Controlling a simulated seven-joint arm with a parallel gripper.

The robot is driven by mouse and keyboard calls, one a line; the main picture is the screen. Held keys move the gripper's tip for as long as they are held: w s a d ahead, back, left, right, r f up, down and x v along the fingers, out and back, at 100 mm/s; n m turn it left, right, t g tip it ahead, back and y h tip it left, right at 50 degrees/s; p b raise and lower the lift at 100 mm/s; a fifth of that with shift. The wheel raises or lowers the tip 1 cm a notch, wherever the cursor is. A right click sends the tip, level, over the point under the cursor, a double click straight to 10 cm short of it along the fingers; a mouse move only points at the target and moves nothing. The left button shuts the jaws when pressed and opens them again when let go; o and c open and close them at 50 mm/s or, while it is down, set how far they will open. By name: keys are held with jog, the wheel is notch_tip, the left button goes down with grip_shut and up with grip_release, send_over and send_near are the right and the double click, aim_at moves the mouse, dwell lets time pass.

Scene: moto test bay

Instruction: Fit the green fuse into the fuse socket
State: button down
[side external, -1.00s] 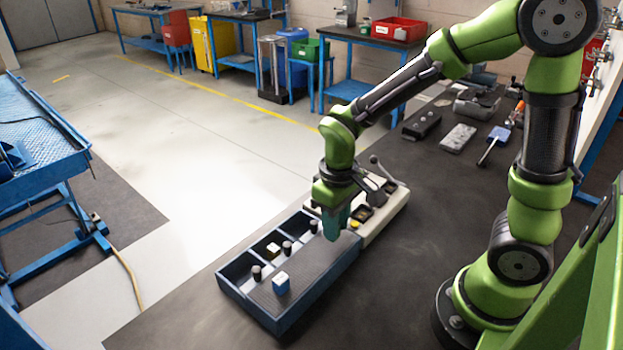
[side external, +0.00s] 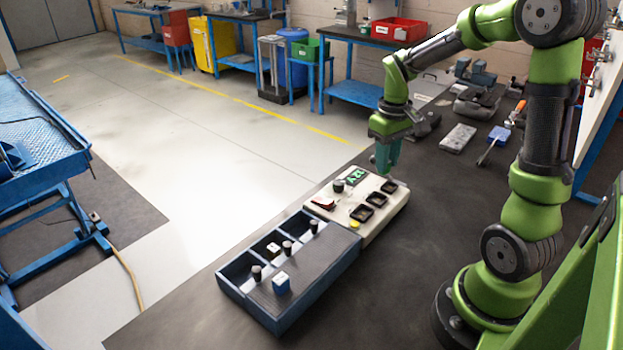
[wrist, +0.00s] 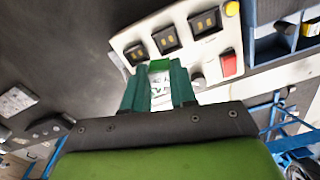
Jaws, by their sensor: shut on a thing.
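My gripper (side external: 386,170) hangs over the far end of a cream panel (side external: 345,232), above its surface. The fuse is hidden in the side view. Three black sockets sit in a row on the panel: near (side external: 362,213), middle (side external: 376,199) and far (side external: 389,187). In the wrist view the leftmost socket (wrist: 137,54) is close beside the fuse, apart from it. Which one is the fuse socket I cannot tell.
The panel has a green display (side external: 356,176), a dark knob (side external: 338,186), a red switch (wrist: 230,65) and a yellow button (side external: 355,223). Tools lie behind on the dark bench.

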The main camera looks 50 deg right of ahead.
jog(key=shift+d+f+n, duration=0.7)
jog(key=shift+d+f, duration=0.55)
jog(key=shift+f, duration=0.25)
jog(key=shift+d+f+n, duration=0.7)
jog(key=shift+d+f, duration=0.5)
jog(key=shift+f, duration=0.3)
jog(key=shift+f, duration=0.6)
jog(key=c, duration=0.8)
grip_release()
notch_tip(320, 180, up, 7)
jog(key=shift+r, duration=0.1)
dwell(0.4)
